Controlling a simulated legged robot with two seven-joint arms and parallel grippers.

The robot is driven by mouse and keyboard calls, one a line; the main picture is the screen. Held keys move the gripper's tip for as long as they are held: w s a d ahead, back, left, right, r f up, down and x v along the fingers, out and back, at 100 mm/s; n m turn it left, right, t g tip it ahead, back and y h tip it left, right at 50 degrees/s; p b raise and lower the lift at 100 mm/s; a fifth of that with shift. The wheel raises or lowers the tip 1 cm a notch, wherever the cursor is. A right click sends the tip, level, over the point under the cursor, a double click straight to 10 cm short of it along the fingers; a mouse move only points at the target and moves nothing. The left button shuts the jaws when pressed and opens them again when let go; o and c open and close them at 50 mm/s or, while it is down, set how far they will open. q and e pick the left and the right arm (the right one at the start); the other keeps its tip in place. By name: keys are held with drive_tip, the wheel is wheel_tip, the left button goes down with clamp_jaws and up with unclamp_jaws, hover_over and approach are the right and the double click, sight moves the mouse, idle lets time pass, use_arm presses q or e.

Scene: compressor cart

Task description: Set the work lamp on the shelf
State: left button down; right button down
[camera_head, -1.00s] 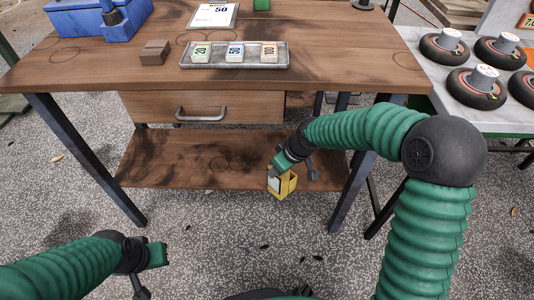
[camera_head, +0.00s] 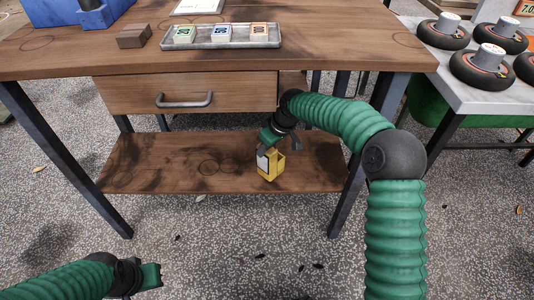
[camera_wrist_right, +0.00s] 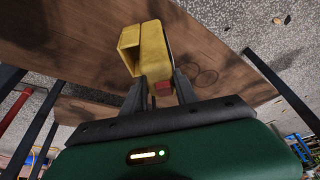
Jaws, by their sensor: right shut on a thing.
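The work lamp (camera_head: 268,165) is a small yellow box-like lamp with a pale front. My right gripper (camera_head: 279,146) is shut on it from above. In the head view the lamp shows against the right part of the lower wooden shelf (camera_head: 150,165), near its front edge. I cannot tell whether its base touches the board. In the right wrist view the yellow lamp (camera_wrist_right: 146,48) sits between the two dark fingers (camera_wrist_right: 158,85), with the brown board behind it. My left gripper (camera_head: 150,277) is low at the left, away from the bench; its jaws are unclear.
Above the shelf are a drawer with a handle (camera_head: 184,100) and the bench top (camera_head: 330,50), which holds a metal tray (camera_head: 220,44) and a brown block (camera_head: 134,37). Bench legs stand at both sides. A side table with wheels (camera_head: 479,68) is at right. The shelf's left part is clear.

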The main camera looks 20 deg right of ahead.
drive_tip(key=shift+r, duration=0.1)
drive_tip(key=c, duration=1.2)
unclamp_jaws()
drive_tip(key=shift+c, duration=0.2)
drive_tip(key=o, duration=0.3)
drive_tip(key=shift+p, duration=0.3)
